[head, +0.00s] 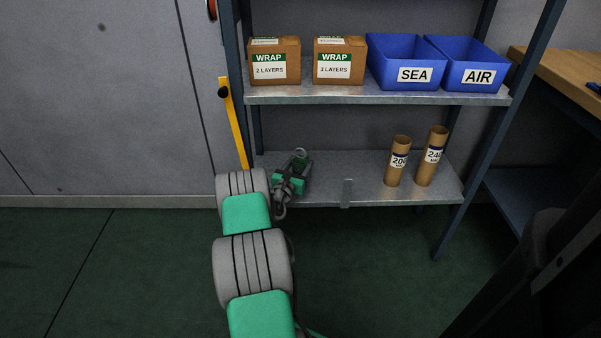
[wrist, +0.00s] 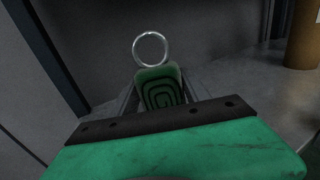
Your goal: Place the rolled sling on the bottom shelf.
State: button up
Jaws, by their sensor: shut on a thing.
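The rolled sling (wrist: 160,92) is a green coil seen end-on in the wrist view, with a metal ring (wrist: 150,48) at its top. My gripper (head: 290,180) is shut on it, and the fingers show on both sides of the roll. In the head view the sling and gripper are at the left end of the bottom shelf (head: 330,192). I cannot tell whether the sling touches the shelf surface. My gripper's body hides part of the sling's near side.
Two cardboard tubes marked 200 (head: 397,162) and 240 (head: 432,157) stand upright at the shelf's right. A small upright tab (head: 346,193) is on its front edge. The upper shelf (head: 380,95) above holds WRAP boxes and blue bins. The middle of the bottom shelf is clear.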

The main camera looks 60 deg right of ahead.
jog(key=shift+f, duration=0.9)
jog(key=o, duration=1.7)
jog(key=shift+c, duration=0.2)
jog(key=shift+r, duration=0.35)
jog(key=a+p, duration=0.1)
jog(key=a, duration=0.3)
jog(key=a+p, duration=0.1)
jog(key=a, duration=0.3)
jog(key=s+a+p, duration=0.1)
jog(key=a, duration=0.3)
jog(key=shift+f, duration=0.15)
